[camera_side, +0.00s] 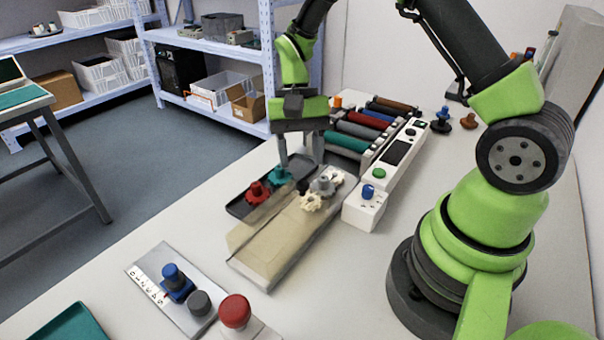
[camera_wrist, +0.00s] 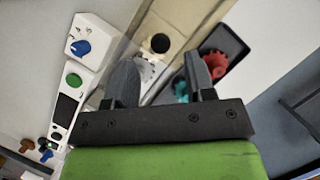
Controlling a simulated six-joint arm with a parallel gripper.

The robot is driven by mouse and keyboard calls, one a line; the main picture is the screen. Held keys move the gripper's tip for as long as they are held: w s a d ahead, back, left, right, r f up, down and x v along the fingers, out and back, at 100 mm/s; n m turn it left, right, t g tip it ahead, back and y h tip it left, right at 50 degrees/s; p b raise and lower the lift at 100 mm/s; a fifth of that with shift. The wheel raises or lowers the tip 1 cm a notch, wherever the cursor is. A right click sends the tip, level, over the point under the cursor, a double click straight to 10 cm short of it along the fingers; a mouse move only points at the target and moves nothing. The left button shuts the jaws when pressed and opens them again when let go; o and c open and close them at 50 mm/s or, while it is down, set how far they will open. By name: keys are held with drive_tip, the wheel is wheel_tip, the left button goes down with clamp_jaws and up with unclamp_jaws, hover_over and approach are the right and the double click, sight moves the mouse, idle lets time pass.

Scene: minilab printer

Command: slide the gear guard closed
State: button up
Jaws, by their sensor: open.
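The gear guard (camera_side: 275,235) is a see-through beige cover on a long grey base. It sits over the near part, leaving a grey gear (camera_side: 326,183) and a cream gear (camera_side: 311,202) uncovered at the far end. In the wrist view the guard (camera_wrist: 185,18) is at the top, with a dark round knob (camera_wrist: 160,43) at its edge. My gripper (camera_side: 301,160) is open and empty, pointing down over the gear end. In the wrist view the gripper's fingers (camera_wrist: 160,75) stand either side of the partly hidden pale gears, with the knob beyond the tips.
A dark tray (camera_side: 238,208) with a red gear (camera_side: 258,192) and a teal gear (camera_side: 281,175) lies left of the guard. A white control box (camera_side: 364,208) with a blue knob stands close on the right, before colored rollers (camera_side: 370,119). Table right of the guard's near end is clear.

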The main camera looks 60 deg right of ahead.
sight(302, 183)
drive_tip(key=x, duration=0.4)
clamp_jaws()
drive_tip(key=d, duration=1.4)
drive_tip(key=shift+d, duration=0.1)
unclamp_jaws()
